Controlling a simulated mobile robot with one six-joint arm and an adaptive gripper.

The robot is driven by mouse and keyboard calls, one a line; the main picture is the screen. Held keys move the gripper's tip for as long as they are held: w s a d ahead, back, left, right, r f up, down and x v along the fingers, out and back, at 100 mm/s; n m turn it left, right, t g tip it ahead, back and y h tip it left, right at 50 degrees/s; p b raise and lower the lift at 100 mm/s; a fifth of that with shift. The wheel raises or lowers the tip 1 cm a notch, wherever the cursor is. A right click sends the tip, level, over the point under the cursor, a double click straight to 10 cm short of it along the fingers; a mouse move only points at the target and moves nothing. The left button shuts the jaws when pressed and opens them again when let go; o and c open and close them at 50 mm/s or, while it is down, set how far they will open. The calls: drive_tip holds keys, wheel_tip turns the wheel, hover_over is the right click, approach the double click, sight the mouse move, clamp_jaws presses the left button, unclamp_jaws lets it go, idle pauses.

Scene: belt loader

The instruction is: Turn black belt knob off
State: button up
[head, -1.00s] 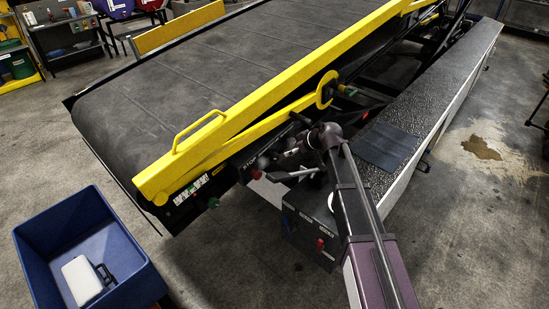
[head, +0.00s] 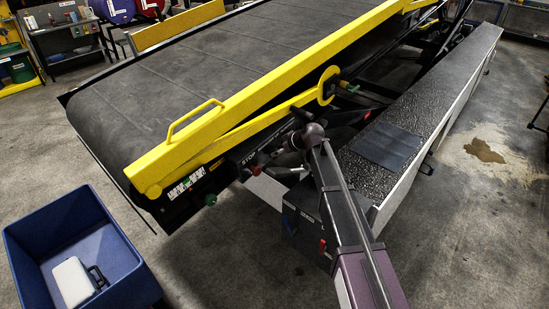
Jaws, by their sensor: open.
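The belt loader's side panel (head: 232,172) runs below the yellow rail in the head view, with a red button (head: 254,170) near a STOP label and a green knob (head: 210,199) farther left. I cannot clearly pick out the black belt knob; dark parts near my wrist blend with the panel. My arm reaches up from the bottom right. My gripper (head: 287,144) is small and dark, close to the panel right of the red button, partly hidden by my wrist. It is open, and no object shows between its fingers. Whether it touches the panel cannot be told.
The yellow rail (head: 250,98) with its handle stands above the panel. A dark box with a red switch (head: 322,246) sits below my arm. A blue bin (head: 75,225) holding a white case (head: 73,281) is at the lower left. Floor between bin and loader is clear.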

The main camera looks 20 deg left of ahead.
drive_tip(key=shift+b+x, duration=1.25)
drive_tip(key=shift+x, duration=0.95)
drive_tip(key=shift+c, duration=0.2)
drive_tip(key=c, duration=1.1)
